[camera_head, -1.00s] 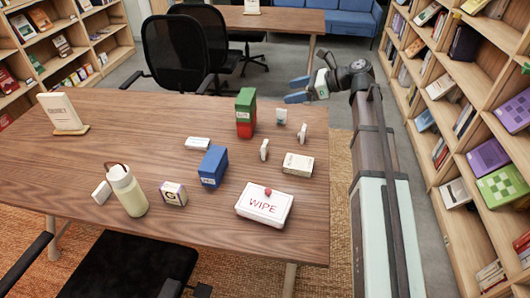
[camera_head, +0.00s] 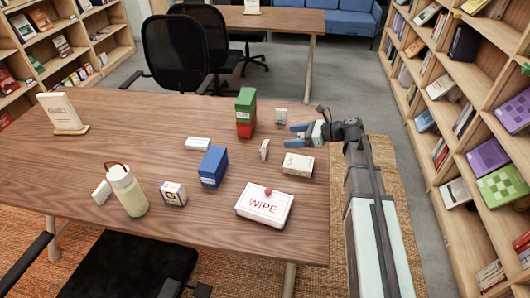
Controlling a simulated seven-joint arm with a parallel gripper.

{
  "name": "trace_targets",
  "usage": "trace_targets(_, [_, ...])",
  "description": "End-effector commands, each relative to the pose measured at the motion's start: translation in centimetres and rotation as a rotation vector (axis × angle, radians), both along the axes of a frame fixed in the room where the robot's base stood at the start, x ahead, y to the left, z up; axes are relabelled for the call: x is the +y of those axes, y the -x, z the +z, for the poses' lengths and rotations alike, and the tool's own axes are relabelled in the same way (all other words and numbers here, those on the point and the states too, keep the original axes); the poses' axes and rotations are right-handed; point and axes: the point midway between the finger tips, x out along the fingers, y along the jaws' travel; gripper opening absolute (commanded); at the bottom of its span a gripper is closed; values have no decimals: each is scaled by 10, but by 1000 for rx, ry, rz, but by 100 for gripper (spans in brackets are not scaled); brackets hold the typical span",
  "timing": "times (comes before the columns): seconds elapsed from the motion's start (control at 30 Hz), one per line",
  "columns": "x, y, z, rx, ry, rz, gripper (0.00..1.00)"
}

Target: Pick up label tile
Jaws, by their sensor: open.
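Several small pale pieces lie or stand on the wooden table (camera_head: 90,135), and I cannot tell which is the label tile. One pale upright piece (camera_head: 264,149) stands in the middle right. A white piece with a dark mark (camera_head: 281,116) stands behind it, and a flat white piece (camera_head: 198,144) lies left of the blue box. My gripper (camera_head: 290,136), with blue fingers, is open above the table's right side, pointing left. It is just right of the upright piece and apart from it in the picture. Another small pale upright piece is now hidden behind my gripper.
A green and red block stack (camera_head: 245,113), a blue box (camera_head: 213,166), a cream box (camera_head: 298,164) and a white WIPE case (camera_head: 264,206) stand nearby. A bottle (camera_head: 128,190) and small box (camera_head: 173,193) stand front left. The table's left middle is clear.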

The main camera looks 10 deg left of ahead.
Motion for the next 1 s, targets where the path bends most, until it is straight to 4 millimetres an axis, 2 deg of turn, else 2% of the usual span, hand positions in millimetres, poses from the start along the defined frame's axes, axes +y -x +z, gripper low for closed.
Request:
trace_targets(0.03, [0,0,-12,3,1,0,79])
trace_targets(0.1, [0,0,-24,2,1,0,79])
trace_targets(0.33, [6,-1,-41,0,1,1,79])
trace_targets(0.73, [63,-10,-64,0,1,2,79])
trace_targets(1.0, [79,-13,-71,-1,0,0,79])
